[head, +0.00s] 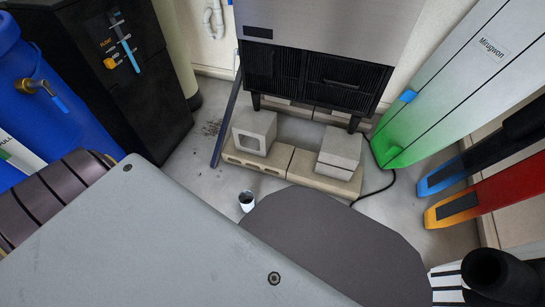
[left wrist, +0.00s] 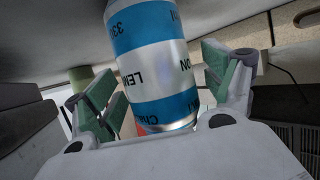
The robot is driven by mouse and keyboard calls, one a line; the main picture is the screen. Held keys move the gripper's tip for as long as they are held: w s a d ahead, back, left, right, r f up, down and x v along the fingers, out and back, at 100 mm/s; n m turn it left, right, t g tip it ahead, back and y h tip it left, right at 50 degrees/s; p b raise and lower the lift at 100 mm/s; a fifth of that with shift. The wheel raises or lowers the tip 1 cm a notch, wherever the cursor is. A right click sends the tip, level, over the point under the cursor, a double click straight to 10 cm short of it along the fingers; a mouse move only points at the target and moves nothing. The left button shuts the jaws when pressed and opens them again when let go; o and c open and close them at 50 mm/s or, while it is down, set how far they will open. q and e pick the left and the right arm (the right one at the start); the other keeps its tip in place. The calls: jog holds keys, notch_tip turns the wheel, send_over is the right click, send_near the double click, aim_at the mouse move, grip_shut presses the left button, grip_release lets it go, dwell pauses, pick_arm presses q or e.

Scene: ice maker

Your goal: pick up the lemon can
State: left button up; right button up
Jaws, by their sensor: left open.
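The lemon can (left wrist: 155,70) is large in the left wrist view, silver with blue bands and dark lettering that appears upside down. Its top end in the picture is cut off by the frame. My left gripper (left wrist: 160,62) is open, with one green-padded finger on each side of the can. A gap shows between the can and the right finger; whether the left finger touches it I cannot tell. In the head view neither gripper can be made out. A small white cylinder with a dark top (head: 247,201) shows there; I cannot tell whether it is the can.
A steel machine (head: 330,40) with a dark grille stands at the back, with concrete blocks (head: 338,150) below it. Upright boards lean at the right, one green and white (head: 430,100). A blue barrel (head: 30,90) and a black cabinet (head: 130,90) stand at the left.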

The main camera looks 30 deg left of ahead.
aim_at(269, 228)
jog(key=shift+s, duration=0.15)
pick_arm(q)
jog(key=shift+c, duration=0.7)
jog(key=c, duration=1.2)
pick_arm(e)
jog(key=shift+s, duration=0.1)
pick_arm(q)
jog(key=shift+r, duration=0.25)
pick_arm(e)
jog(key=shift+w+r, duration=0.15)
jog(key=shift+w, duration=0.05)
pick_arm(q)
jog(key=shift+r+p, duration=1.55)
jog(key=shift+r, duration=0.05)
notch_tip(269, 228, up, 4)
jog(key=p, duration=0.3)
jog(key=shift+r, duration=0.15)
jog(key=shift+r+p, duration=0.9)
jog(key=shift+r, duration=0.15)
pick_arm(e)
notch_tip(269, 228, up, 8)
jog(key=d+g+h, duration=0.1)
jog(key=shift+s+d, duration=0.3)
jog(key=shift+s, duration=0.15)
